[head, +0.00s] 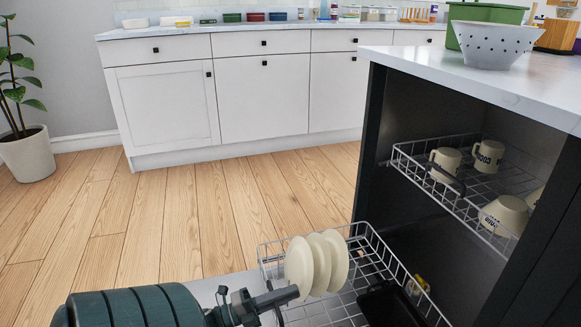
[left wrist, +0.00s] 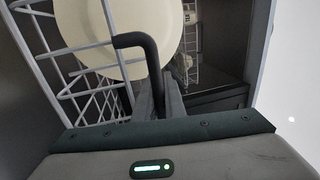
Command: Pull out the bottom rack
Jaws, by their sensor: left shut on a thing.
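The bottom rack (head: 268,262) is a white wire basket low at the dishwasher, standing out from under the counter. Several cream plates (head: 318,264) stand upright in it, with a black container (head: 392,304) beside them. My left gripper (head: 277,299) is at the rack's near left side. In the left wrist view, its fingers (left wrist: 162,98) are shut on the rack's black handle (left wrist: 130,40), with the white wires (left wrist: 75,68) and a plate (left wrist: 115,38) just behind. The rack's near part is cut off by the frame. My right gripper is out of view.
The upper rack (head: 408,165) holds several mugs (head: 487,155) above and to the right. The white counter (head: 520,80) overhangs it, carrying a colander (head: 492,43). Wooden floor (head: 190,215) is clear to the left, up to white cabinets (head: 262,97).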

